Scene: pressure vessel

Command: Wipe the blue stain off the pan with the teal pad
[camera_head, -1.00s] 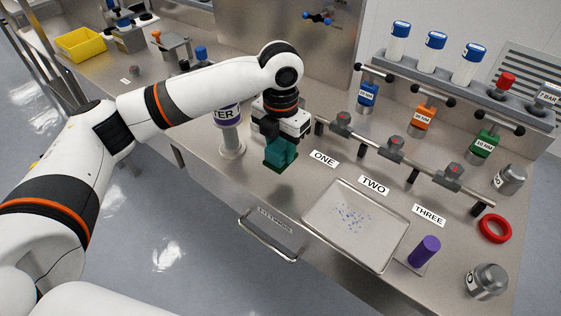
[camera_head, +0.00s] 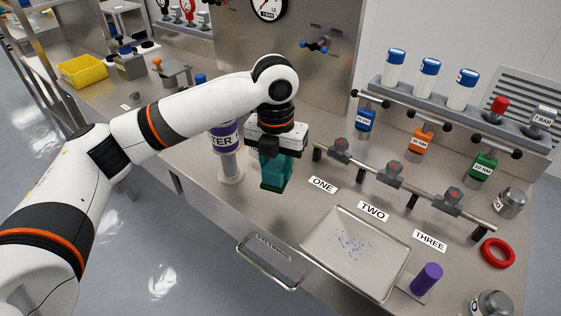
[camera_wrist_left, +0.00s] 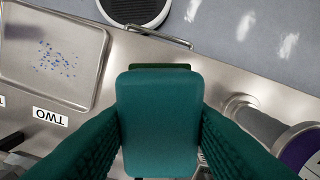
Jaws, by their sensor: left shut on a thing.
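The teal pad (camera_head: 276,172) is held in my left gripper (camera_head: 277,160), above the steel bench and left of the pan. In the left wrist view the pad (camera_wrist_left: 160,115) fills the middle, with a green finger on either side of it. The pan (camera_head: 318,262) is a shallow metal tray lying flat near the bench's front edge. Its blue stain (camera_head: 352,245) is a scatter of small blue specks near the middle. The stain (camera_wrist_left: 58,60) also shows at the upper left of the left wrist view. The pad is apart from the pan. My right gripper is not in view.
A purple cylinder (camera_head: 426,279) stands beside the pan's right edge. A rail with several grey clamps (camera_head: 390,174) runs behind the pan. A white and purple post (camera_head: 227,160) stands left of the pad. A drawer handle (camera_head: 268,265) juts from the front.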

